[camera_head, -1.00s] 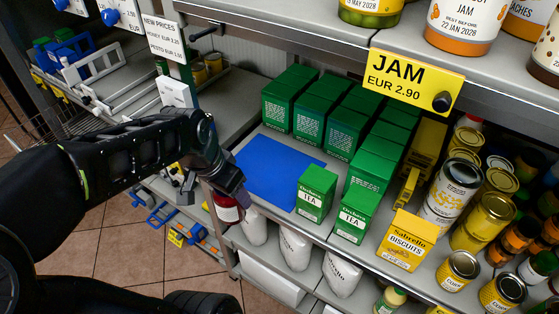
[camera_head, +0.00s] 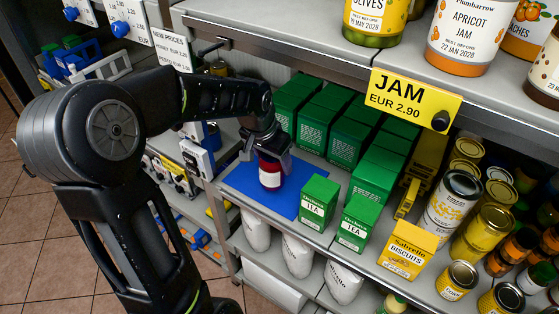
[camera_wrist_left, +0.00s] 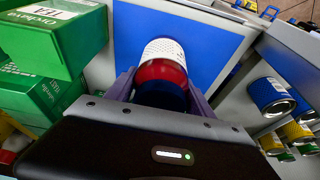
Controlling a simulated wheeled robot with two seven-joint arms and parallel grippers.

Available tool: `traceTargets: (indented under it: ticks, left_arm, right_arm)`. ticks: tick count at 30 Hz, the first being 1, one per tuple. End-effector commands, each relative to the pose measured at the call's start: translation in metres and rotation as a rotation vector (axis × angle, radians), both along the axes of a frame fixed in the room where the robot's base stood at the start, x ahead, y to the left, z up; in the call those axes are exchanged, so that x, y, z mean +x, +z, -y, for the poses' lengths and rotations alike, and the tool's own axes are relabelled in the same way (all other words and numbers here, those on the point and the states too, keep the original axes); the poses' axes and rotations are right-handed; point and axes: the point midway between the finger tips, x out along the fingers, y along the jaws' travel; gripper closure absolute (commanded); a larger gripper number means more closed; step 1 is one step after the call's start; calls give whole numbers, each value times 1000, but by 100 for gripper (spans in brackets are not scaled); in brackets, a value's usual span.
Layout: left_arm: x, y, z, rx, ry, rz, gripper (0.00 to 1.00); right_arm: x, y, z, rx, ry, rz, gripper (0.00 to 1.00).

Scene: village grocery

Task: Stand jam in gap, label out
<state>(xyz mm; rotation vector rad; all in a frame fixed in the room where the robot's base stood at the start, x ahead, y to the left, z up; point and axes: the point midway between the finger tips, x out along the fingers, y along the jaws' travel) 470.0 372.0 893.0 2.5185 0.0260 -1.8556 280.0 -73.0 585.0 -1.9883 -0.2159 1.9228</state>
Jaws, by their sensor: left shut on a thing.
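The jam jar (camera_head: 270,174) is red with a white label, over the blue mat (camera_head: 236,181) on the middle shelf. My left gripper (camera_head: 268,152) is shut on it from above and behind, hiding its upper part. In the head view the jar looks roughly upright, with part of the white label facing the front. I cannot tell whether its base touches the mat. The left wrist view shows the jar (camera_wrist_left: 162,62) between the fingers, with fine print on the label and the blue mat (camera_wrist_left: 212,38) beyond. My right gripper is not in view.
Green tea boxes (camera_head: 319,201) stand right of and behind the blue mat. A yellow biscuit box (camera_head: 407,251) and several cans stand farther right. The upper shelf with the yellow JAM sign (camera_head: 412,97) overhangs. The mat around the jar is clear.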

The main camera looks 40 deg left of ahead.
Motion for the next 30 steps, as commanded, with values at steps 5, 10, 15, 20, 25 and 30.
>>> traceTargets:
  ticks: [5, 10, 15, 20, 25, 30]
  left_arm:
    - [24, 2, -1, 0, 0, 2, 100]
    - [27, 1, -1, 1, -1, 1, 100]
    - [27, 1, -1, 1, 0, 1, 100]
    - [26, -12, -1, 0, 0, -1, 100]
    - [26, -32, -1, 0, 0, -1, 100]
    - [27, -34, -1, 1, 0, 2, 100]
  right_arm:
    - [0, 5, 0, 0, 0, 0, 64]
    - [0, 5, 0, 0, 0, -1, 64]
    - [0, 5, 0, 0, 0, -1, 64]
    - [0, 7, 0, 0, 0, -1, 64]
    - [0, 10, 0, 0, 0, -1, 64]
    - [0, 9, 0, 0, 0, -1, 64]
